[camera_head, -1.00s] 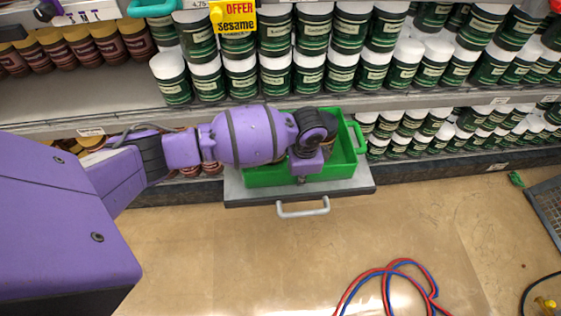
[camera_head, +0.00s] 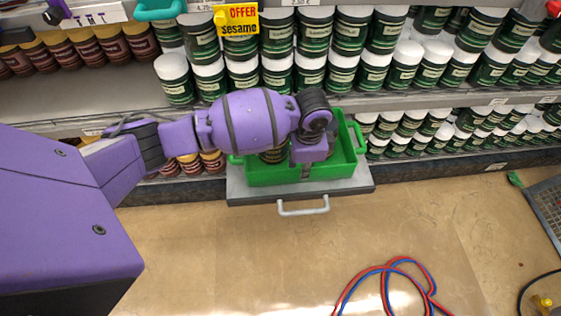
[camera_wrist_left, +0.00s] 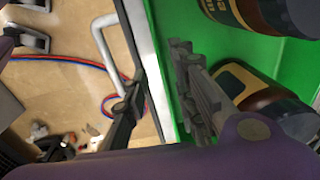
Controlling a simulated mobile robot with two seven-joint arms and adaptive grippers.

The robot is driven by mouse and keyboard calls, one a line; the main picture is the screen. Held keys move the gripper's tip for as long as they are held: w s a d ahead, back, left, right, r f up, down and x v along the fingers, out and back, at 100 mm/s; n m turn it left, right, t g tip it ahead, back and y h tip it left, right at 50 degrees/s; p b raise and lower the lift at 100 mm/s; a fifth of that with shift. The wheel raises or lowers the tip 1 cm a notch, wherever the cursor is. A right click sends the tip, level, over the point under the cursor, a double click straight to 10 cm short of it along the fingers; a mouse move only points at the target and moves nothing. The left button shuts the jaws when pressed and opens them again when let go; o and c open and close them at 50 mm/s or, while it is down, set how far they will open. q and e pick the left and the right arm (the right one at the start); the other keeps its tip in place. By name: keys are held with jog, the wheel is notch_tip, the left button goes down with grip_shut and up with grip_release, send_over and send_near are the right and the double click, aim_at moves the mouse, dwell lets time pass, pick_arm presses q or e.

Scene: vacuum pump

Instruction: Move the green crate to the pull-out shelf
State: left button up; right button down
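The green crate (camera_head: 345,150) rests on the grey pull-out shelf (camera_head: 238,190), which sticks out with its bar handle (camera_head: 303,207) at the front. Jars (camera_head: 275,155) stand inside the crate, partly hidden by my arm. My left gripper (camera_head: 306,170) is at the crate's front wall. In the left wrist view its fingers (camera_wrist_left: 158,100) are apart, one on each side of the green wall (camera_wrist_left: 164,75), with gaps visible. My right gripper is out of view.
Shelves of green jars (camera_head: 340,70) with white lids rise behind the crate. Brown jars (camera_head: 95,42) stand at the left. Red and blue hoses (camera_head: 385,280) lie on the floor. A dark metal grate (camera_head: 548,210) is at the right.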

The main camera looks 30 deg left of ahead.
pick_arm(q)
notch_tip(320, 180, up, 6)
jog(key=p, duration=0.1)
jog(key=shift+d, duration=0.15)
jog(key=shift+s, duration=0.15)
jog(key=s+d+f+n+t+h, duration=0.15)
jog(key=s+d+f, duration=0.25)
jog(key=s+f, duration=0.5)
jog(key=s+d+f+n+t+h, duration=0.1)
jog(key=s+d+f+n+h, duration=0.3)
jog(key=s+f, duration=0.55)
jog(key=s+a+r+n+t+y, duration=0.1)
jog(key=s+a+n+y, duration=0.1)
jog(key=s+a, duration=0.4)
jog(key=s+a+r+n+t+y, duration=0.2)
jog(key=s+a, duration=0.4)
jog(key=s, duration=1)
jog(key=shift+s+r+n+y, duration=0.35)
jog(key=shift+n+y, duration=0.1)
jog(key=shift+n, duration=0.2)
jog(key=shift+t, duration=0.25)
